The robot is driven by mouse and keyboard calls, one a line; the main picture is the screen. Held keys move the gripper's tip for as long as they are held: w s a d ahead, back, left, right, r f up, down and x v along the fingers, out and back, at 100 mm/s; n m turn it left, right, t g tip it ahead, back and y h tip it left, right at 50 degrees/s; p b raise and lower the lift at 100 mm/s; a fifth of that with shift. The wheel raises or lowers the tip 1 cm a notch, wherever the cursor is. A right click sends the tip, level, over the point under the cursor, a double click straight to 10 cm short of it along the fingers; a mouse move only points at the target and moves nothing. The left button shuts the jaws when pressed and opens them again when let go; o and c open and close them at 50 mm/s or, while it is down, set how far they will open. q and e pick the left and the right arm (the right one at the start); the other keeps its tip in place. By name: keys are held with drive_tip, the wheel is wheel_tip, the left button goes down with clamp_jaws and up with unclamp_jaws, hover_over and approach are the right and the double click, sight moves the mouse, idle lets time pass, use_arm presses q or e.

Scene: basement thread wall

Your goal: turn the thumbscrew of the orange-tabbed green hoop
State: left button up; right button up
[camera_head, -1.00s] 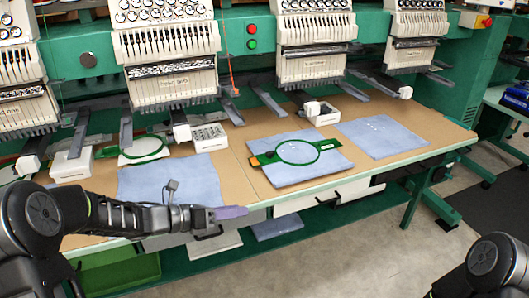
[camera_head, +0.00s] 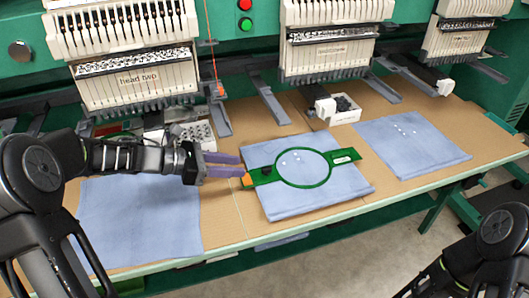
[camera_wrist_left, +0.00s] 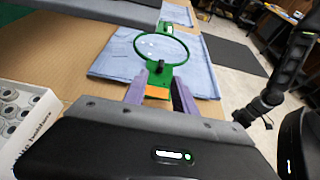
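The green hoop (camera_head: 329,168) lies on a folded blue cloth (camera_head: 300,205). Its orange tab (camera_head: 248,180) points left, with the dark thumbscrew (camera_head: 267,170) standing on the green bracket beside it. In the left wrist view the thumbscrew (camera_wrist_left: 155,67) stands just beyond the orange tab (camera_wrist_left: 157,92). My left gripper (camera_head: 243,165) is at the tab end of the hoop. Its purple fingers are apart, and in the left wrist view (camera_wrist_left: 157,88) the tab shows between them. The thumbscrew is not gripped. Contact with the tab cannot be judged. My right gripper cannot be made out clearly.
Embroidery heads (camera_head: 130,60) and grey arms (camera_head: 270,100) overhang the back of the tan table (camera_head: 222,215). A white box (camera_head: 345,112) stands behind the hoop. Blue cloths lie left (camera_head: 140,225) and right (camera_head: 410,145). A white box of spools (camera_wrist_left: 20,115) is close on the left.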

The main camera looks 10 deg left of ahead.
sight(263, 168)
use_arm(q)
drive_tip(key=shift+s+r, duration=0.1)
drive_tip(key=shift+s, duration=0.1)
drive_tip(key=shift+p+x, duration=0.45)
drive_tip(key=shift+x, duration=3.55)
drive_tip(key=shift+c, duration=0.3)
clamp_jaws()
